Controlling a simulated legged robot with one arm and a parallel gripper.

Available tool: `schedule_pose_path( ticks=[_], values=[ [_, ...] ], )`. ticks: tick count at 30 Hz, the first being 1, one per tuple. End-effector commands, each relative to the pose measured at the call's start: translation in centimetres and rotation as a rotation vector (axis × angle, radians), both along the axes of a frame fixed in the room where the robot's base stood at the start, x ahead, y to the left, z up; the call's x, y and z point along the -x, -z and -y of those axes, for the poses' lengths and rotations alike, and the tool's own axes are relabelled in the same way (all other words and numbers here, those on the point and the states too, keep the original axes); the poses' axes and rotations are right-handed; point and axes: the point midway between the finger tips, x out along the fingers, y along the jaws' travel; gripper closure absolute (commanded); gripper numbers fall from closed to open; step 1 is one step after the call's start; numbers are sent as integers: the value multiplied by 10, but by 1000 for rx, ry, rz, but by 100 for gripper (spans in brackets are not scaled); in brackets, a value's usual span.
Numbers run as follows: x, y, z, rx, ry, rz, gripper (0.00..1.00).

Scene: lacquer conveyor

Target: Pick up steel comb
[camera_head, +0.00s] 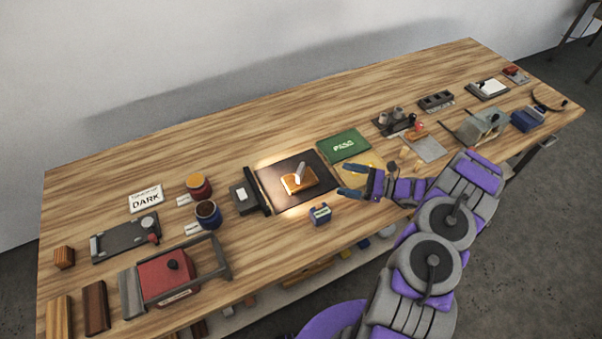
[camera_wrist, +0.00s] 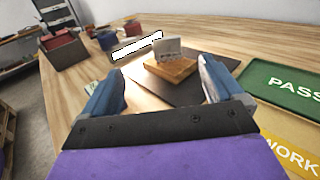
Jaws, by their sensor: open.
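The steel comb (camera_head: 300,172) looks like a small grey plate standing tilted on a wooden block (camera_head: 297,185). The block lies on a dark mat (camera_head: 285,204) in the lit middle of the bench. In the wrist view the comb (camera_wrist: 168,50) stands upright on the far part of the block (camera_wrist: 172,70), between my two fingers but beyond them. My gripper (camera_head: 343,180) is open and empty, to the right of the mat's middle, with its fingers pointing left toward the block. It also shows in the wrist view (camera_wrist: 160,78), apart from the comb.
A black-and-grey bar device (camera_head: 246,196) stands at the mat's left edge. A green PASS mat (camera_head: 344,145) lies behind, and a yellow WORK mat (camera_wrist: 284,145) beside my gripper. Two jars (camera_head: 207,212) stand left. The bench's back is clear.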

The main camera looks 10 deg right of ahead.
Motion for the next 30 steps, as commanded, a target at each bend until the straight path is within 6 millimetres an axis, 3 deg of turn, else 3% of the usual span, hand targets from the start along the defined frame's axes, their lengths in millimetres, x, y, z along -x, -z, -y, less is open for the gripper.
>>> schedule_pose_path(
  ticks=[3,7,21,30],
  values=[
    [1,13,10,-23,39,-16,6],
    [-3,16,7,-29,49,-18,6],
    [-48,16,-69,-26,44,-17,6],
    [-62,16,-91,-28,48,-15,6]
  ],
)
